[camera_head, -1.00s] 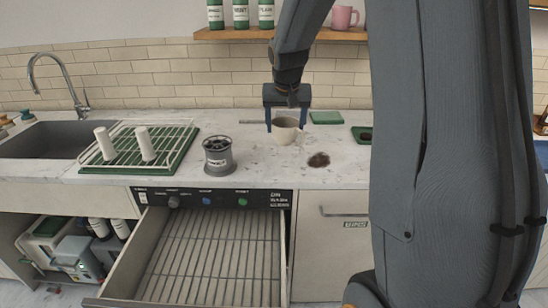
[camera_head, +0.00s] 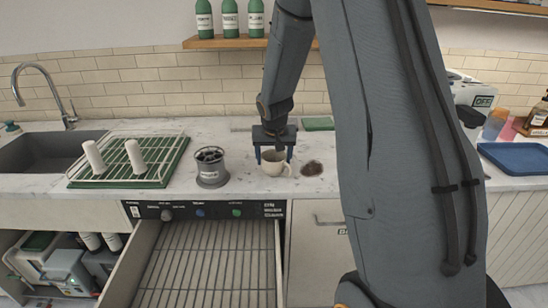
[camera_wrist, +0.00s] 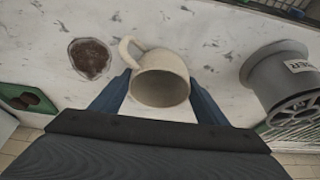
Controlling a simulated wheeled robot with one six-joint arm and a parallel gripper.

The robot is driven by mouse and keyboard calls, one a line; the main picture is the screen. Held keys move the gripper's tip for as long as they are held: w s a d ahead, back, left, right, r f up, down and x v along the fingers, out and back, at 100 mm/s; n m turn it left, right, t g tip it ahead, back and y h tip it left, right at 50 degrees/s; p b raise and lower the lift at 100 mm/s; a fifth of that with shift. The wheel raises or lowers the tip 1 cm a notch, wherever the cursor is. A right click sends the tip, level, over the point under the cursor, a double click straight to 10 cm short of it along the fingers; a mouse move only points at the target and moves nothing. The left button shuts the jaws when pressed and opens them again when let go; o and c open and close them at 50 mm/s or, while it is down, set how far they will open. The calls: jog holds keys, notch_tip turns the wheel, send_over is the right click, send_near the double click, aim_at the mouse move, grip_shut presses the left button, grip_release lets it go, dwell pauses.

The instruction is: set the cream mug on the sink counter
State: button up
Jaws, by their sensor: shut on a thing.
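The cream mug (camera_head: 272,165) is upright between the fingers of my gripper (camera_head: 274,158), which is shut on it. In the wrist view the mug (camera_wrist: 160,82) shows its open mouth, with a blue finger on each side and its handle at upper left. The mug is at or just above the sink counter (camera_head: 236,181); I cannot tell whether its base touches. A brown patch (camera_head: 311,168) lies to its right on the counter, and a grey grinder-like canister (camera_head: 211,172) stands to its left.
A green drying rack (camera_head: 165,167) with two white upright pieces is left of the canister, beside the grey sink (camera_head: 40,152). An open drawer with a slatted floor (camera_head: 207,265) juts out below the counter. A blue tray (camera_head: 515,158) lies at far right.

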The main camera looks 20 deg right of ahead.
jog(key=shift+f, duration=0.1)
jog(key=o, duration=1.3)
jog(key=shift+r, duration=0.2)
jog(key=b+v, duration=0.2)
jog(key=v, duration=1)
jog(key=s+a+f+n+g, duration=0.1)
jog(key=s+a+f, duration=0.3)
jog(key=s, duration=0.7)
jog(key=s+a+f+n+g+y, duration=0.1)
jog(key=s+a+f+n, duration=0.2)
jog(key=s+a, duration=0.4)
jog(key=s+f, duration=0.1)
jog(key=s, duration=0.3)
jog(key=shift+n+y, duration=0.3)
jog(key=shift+s+f, duration=0.1)
jog(key=shift+f, duration=0.1)
